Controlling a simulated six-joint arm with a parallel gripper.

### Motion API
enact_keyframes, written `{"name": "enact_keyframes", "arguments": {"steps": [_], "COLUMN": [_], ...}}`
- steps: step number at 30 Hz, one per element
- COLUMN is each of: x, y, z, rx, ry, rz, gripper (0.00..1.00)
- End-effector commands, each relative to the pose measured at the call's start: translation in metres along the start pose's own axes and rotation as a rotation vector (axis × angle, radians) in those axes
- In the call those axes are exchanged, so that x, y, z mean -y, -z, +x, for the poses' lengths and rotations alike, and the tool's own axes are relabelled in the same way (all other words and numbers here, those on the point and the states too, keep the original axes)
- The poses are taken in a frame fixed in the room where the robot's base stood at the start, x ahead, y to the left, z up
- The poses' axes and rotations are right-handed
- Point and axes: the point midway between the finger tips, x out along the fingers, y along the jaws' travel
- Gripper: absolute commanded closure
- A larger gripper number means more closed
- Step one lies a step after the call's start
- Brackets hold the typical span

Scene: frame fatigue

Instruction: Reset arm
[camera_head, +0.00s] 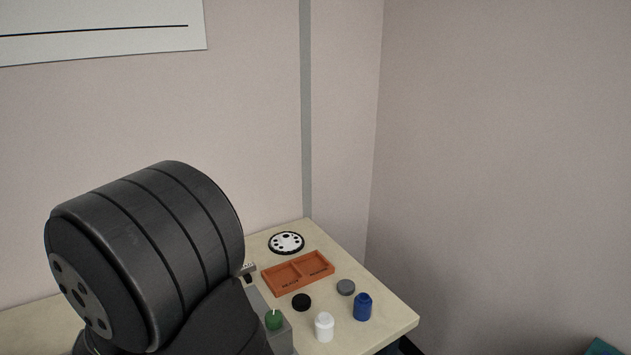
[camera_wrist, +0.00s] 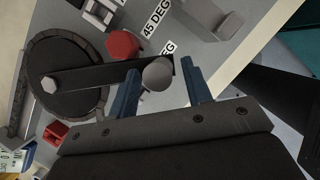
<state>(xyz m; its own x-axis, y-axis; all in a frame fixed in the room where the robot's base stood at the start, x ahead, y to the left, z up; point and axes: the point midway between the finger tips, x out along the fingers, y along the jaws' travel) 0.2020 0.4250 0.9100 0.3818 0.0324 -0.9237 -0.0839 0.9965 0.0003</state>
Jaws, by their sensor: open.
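In the wrist view a dark flat arm (camera_wrist: 95,74) runs from a hex bolt on a round dark disc (camera_wrist: 65,95) at the left to a grey round knob (camera_wrist: 157,75) at its right end. My gripper (camera_wrist: 161,66) is open, with one blue finger on each side of the knob. The left finger looks close to the knob and a gap shows on the right; contact cannot be told. A label reading "45 DEG" (camera_wrist: 157,27) lies above the arm, and a second, partly covered label ends in "EG". In the head view my own arm hides the gripper and the disc.
A red hexagonal knob (camera_wrist: 122,45) and a grey block (camera_wrist: 208,18) stand near the arm. In the head view an orange two-part tray (camera_head: 298,273), a white bottle (camera_head: 324,327), a blue bottle (camera_head: 362,307) and a perforated disc (camera_head: 286,243) sit on the table.

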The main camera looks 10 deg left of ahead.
Motion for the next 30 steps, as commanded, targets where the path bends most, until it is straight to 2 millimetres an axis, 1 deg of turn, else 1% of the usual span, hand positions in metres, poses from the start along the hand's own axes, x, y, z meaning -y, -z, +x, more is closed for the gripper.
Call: {"name": "enact_keyframes", "arguments": {"steps": [1,7,14,20,25,30], "x": [-0.002,-0.009,-0.022,-0.04,-0.06,-0.08], "y": [0.009,0.03,0.057,0.08,0.098,0.111], "z": [-0.004,-0.013,-0.024,-0.033,-0.04,-0.046], "rx": [0.0,0.0,0.0,0.0,0.0,-0.001], "ry": [0.008,0.067,0.139,0.208,0.271,0.33], "rz": [0.02,0.159,0.334,0.5,0.654,0.795], "gripper": [0.55,0.55,0.55,0.55,0.55,0.55]}}
